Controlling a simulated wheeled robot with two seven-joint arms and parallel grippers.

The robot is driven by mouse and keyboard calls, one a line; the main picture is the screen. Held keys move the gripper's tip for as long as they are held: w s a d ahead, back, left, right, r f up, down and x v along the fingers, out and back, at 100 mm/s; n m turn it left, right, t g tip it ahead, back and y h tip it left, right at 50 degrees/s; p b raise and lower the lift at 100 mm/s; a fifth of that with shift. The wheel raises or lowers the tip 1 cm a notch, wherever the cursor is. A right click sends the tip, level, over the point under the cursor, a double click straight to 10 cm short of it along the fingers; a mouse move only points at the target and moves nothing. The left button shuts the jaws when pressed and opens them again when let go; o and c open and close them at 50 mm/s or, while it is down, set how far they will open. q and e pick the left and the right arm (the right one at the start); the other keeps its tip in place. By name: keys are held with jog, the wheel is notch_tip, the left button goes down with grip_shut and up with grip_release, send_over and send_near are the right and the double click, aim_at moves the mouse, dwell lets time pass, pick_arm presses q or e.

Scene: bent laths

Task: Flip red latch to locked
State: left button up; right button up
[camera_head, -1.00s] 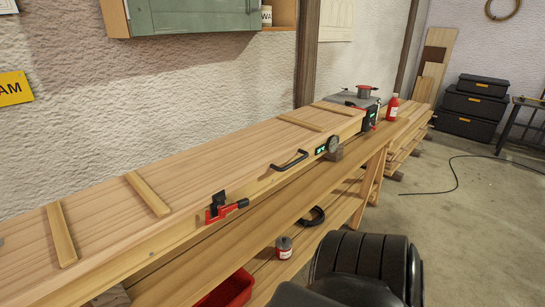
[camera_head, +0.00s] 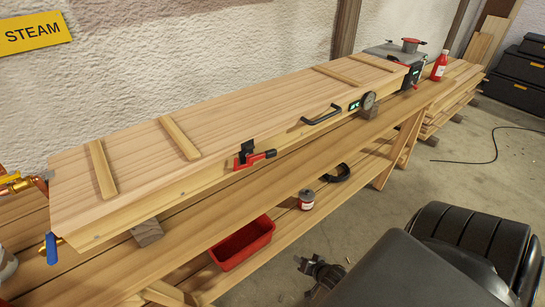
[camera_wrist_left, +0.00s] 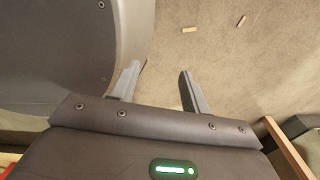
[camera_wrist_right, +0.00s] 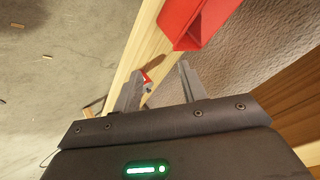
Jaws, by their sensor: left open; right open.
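The red latch (camera_head: 257,159) is on the front edge of the long wooden box (camera_head: 240,110). A black upright piece stands at its left end and its red arm points right along the edge. I cannot tell its locked state from this. My left gripper (camera_wrist_left: 159,67) is open and empty over the bare floor, with nothing between its fingers. My right gripper (camera_wrist_right: 160,67) is open and empty, with wood boards and a red tray (camera_wrist_right: 195,22) beyond its fingers.
The red tray (camera_head: 241,243) and a small tin (camera_head: 306,200) sit on the lower shelf. A black handle (camera_head: 322,115) and a round gauge (camera_head: 368,101) are on the box's front, right of the latch. A blue-handled valve (camera_head: 52,248) is at left. A red bottle (camera_head: 439,66) stands far right.

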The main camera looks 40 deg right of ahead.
jog(key=w+d+r+m+t, duration=0.1)
jog(key=w+r+m+t, duration=0.15)
jog(key=r, duration=0.65)
jog(key=w+r+m+t, duration=0.2)
jog(key=w+r+m, duration=0.15)
jog(key=r, duration=0.65)
jog(key=m+t+y+p, duration=0.1)
jog(key=m+t, duration=0.3)
send_near(272, 155)
jog(key=w, duration=0.5)
jog(key=w+p, duration=0.1)
jog(key=w, duration=0.4)
jog(key=shift+w+d+p, duration=0.2)
jog(key=shift+p, duration=0.1)
pick_arm(q)
jog(key=r, duration=0.1)
jog(key=d+r, duration=0.1)
jog(key=r, duration=0.1)
jog(key=shift+w, duration=0.2)
pick_arm(e)
jog(key=shift+f, duration=0.1)
grip_shut()
